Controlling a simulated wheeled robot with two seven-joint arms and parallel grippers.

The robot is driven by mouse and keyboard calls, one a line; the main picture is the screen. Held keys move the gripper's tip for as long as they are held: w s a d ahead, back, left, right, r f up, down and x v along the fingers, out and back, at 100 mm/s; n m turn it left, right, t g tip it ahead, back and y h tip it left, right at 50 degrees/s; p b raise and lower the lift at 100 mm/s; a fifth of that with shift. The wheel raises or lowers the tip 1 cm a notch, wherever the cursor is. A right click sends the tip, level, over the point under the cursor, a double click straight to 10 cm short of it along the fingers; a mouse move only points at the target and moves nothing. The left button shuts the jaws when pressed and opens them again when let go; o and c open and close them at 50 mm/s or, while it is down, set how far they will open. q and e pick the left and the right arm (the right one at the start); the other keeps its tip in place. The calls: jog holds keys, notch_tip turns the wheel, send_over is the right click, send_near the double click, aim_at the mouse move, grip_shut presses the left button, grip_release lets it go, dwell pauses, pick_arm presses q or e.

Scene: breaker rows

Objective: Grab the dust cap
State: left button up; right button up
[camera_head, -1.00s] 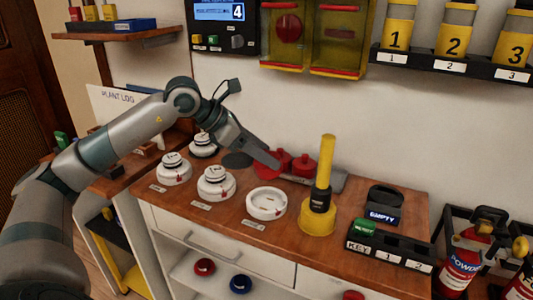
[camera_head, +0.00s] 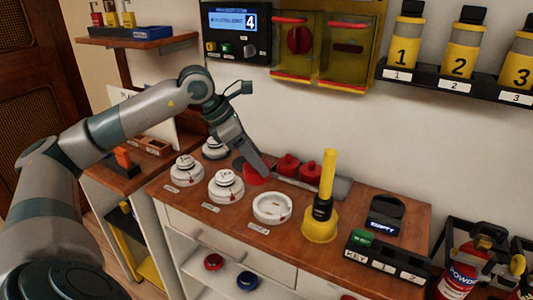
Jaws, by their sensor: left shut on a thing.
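A red dust cap (camera_head: 257,177) shows at the fingertips of my left gripper (camera_head: 262,171), which is shut on it. The gripper points down and right over the back of the wooden bench, and its fingers hide part of the cap. I cannot tell how far the cap is above the bench. Two more red caps, a left one (camera_head: 288,165) and a right one (camera_head: 310,170), sit just right of the gripper at a grey tray (camera_head: 342,187). My right gripper is not in view.
White detectors (camera_head: 226,186) stand left and in front of the gripper. An open white ring base (camera_head: 272,208), a yellow plunger-like tool (camera_head: 322,215) and a key rack (camera_head: 388,258) stand to the right on the bench (camera_head: 290,250). A wall panel (camera_head: 236,35) is above.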

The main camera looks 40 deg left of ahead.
pick_arm(q)
jog(key=shift+s+a+r, duration=0.1)
jog(key=shift+s+a, duration=0.05)
jog(key=shift+s, duration=0.05)
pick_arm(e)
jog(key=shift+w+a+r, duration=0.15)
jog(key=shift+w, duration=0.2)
